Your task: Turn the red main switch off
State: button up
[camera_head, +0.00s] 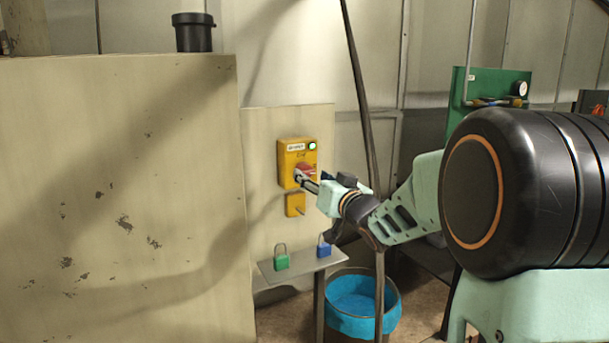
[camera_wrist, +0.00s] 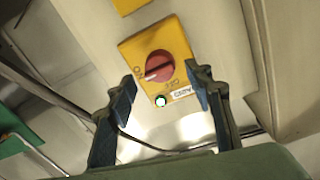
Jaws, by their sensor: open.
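The red main switch (camera_head: 305,168) is a round knob on a yellow box on a beige panel. In the wrist view the knob (camera_wrist: 159,67) has a pale mark pointing toward the lettering "ON" at its left. A lamp (camera_head: 312,146) on the box glows green. My gripper (camera_head: 307,183) reaches the box from the right and partly covers the knob's lower part. In the wrist view my gripper (camera_wrist: 160,72) is open, one finger on each side of the knob. Nothing is between the fingers except the view of the knob; I cannot tell whether they touch it.
A small yellow plate (camera_head: 295,204) sits below the box. A green padlock (camera_head: 281,260) and a blue padlock (camera_head: 324,247) are on a small shelf (camera_head: 300,267). A blue bucket (camera_head: 362,310) stands below. A large beige cabinet (camera_head: 120,200) is at left; a dark cable (camera_head: 358,80) hangs nearby.

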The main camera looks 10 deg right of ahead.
aim_at(305, 171)
jog(key=shift+x, duration=1.45)
jog(key=shift+c, duration=0.2)
jog(key=c, duration=1.1)
jog(key=shift+o, duration=0.2)
jog(key=shift+f+n+b, duration=0.1)
jog(key=shift+n+b, duration=0.2)
jog(key=shift+b, duration=0.05)
jog(key=n+b, duration=0.7)
jog(key=n, duration=0.2)
jog(key=n+y+b, duration=0.1)
jog(key=n+b, duration=0.6)
jog(key=n, duration=0.2)
jog(key=shift+f, duration=0.2)
